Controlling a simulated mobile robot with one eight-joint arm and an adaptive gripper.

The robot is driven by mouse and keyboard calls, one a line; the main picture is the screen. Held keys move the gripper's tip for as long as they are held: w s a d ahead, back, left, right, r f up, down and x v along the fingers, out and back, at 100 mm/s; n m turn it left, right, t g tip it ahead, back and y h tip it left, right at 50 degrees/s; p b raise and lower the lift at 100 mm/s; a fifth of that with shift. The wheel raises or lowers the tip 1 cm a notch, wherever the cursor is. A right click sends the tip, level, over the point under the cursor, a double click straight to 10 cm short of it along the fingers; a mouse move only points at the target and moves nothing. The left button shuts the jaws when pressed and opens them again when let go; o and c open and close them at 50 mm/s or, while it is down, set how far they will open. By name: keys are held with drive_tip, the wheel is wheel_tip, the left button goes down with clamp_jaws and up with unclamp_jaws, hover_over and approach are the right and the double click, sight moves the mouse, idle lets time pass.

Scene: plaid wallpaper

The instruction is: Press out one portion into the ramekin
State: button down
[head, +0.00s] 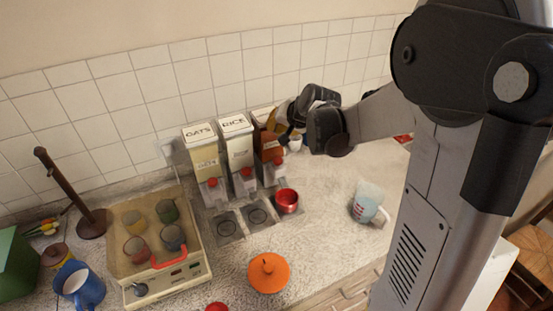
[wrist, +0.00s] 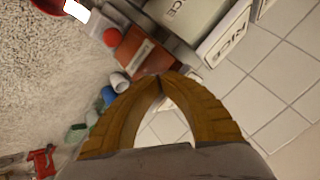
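Three dispensers stand against the tiled wall: one marked oats (head: 203,155), one marked rice (head: 238,150), and a third with reddish-brown contents (head: 270,146), its label unreadable. Each has a red knob low on its front. The third one's knob (head: 277,161) also shows in the wrist view (wrist: 111,37). A red ramekin (head: 287,202) stands upright below the third dispenser; a red rim at the wrist view's top left (wrist: 48,5) appears to be it. My gripper (wrist: 160,80) is beside the third dispenser's upper right. Its tan fingertips meet, with nothing visible between them.
Left of the dispensers is a cream tray appliance (head: 197,262) with several cups, then a brown upright stand (head: 68,190) and a blue mug (head: 80,285). An orange lidded pot (head: 268,273) is in front.

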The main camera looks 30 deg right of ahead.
sight(271, 140)
drive_tip(key=shift+f+b, duration=3.35)
drive_tip(key=shift+f, duration=1)
drive_tip(key=shift+f, duration=0.15)
drive_tip(key=shift+f+b, duration=0.3)
drive_tip(key=shift+b, duration=0.1)
drive_tip(key=shift+f+b, duration=0.6)
drive_tip(key=shift+f, duration=0.1)
drive_tip(key=shift+r, duration=0.15)
drive_tip(key=shift+r+p, duration=0.9)
drive_tip(key=shift+r, duration=0.15)
drive_tip(key=shift+r+p, duration=1.9)
drive_tip(key=shift+r, duration=0.65)
